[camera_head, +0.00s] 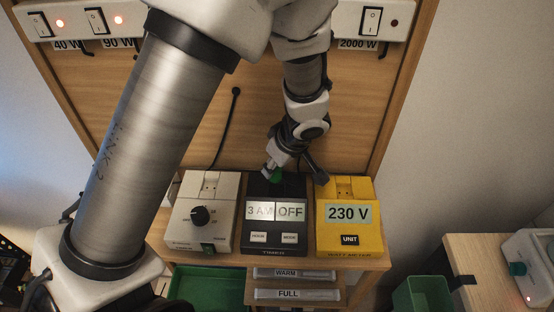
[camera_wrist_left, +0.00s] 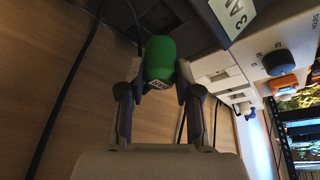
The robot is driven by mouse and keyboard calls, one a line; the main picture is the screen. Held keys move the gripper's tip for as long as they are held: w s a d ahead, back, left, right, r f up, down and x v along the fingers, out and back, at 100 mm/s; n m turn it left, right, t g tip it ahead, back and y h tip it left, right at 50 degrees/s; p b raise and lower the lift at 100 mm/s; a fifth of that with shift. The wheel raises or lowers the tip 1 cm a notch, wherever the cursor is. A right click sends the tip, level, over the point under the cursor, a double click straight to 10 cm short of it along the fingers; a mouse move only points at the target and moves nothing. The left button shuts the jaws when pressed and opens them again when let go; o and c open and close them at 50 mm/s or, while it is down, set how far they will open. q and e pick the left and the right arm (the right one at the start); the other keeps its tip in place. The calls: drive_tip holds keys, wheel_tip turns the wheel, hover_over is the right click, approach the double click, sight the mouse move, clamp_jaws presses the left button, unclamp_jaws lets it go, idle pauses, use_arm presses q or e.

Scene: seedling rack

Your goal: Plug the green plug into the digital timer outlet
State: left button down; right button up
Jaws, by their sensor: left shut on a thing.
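The digital timer (camera_head: 275,221) is the black device in the middle of the shelf, its display reading 3 AM and OFF. My left gripper (camera_head: 283,175) is at the timer's back end, where its outlet area is mostly hidden. It is shut on the green plug (camera_head: 275,176). In the left wrist view the green plug (camera_wrist_left: 160,61) sits between both fingertips of the left gripper (camera_wrist_left: 158,88), with the timer's dark body (camera_wrist_left: 190,22) right beside its far end. Whether the plug's pins are in the outlet cannot be seen. My right gripper is not in view.
A white dial timer (camera_head: 203,230) stands left of the black timer, and a yellow 230 V meter (camera_head: 346,237) stands right. A wooden back panel (camera_head: 240,125) rises behind, with a black cable (camera_head: 226,125). Switch strips (camera_head: 340,20) run along the top. Drawers (camera_head: 297,294) are below.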

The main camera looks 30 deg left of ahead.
sight(281, 174)
use_arm(q)
drive_tip(key=f, duration=0.1)
drive_tip(key=f+b, duration=0.2)
drive_tip(key=shift+w+d+f, duration=0.1)
drive_tip(key=shift+d+f, duration=0.15)
drive_tip(key=shift+f, duration=0.1)
drive_tip(key=shift+a+f+b, duration=0.15)
drive_tip(key=shift+f+b, duration=0.25)
drive_tip(key=shift+b, duration=0.4)
drive_tip(key=c, duration=0.7)
unclamp_jaws()
drive_tip(key=v, duration=1.2)
drive_tip(key=shift+d, duration=0.2)
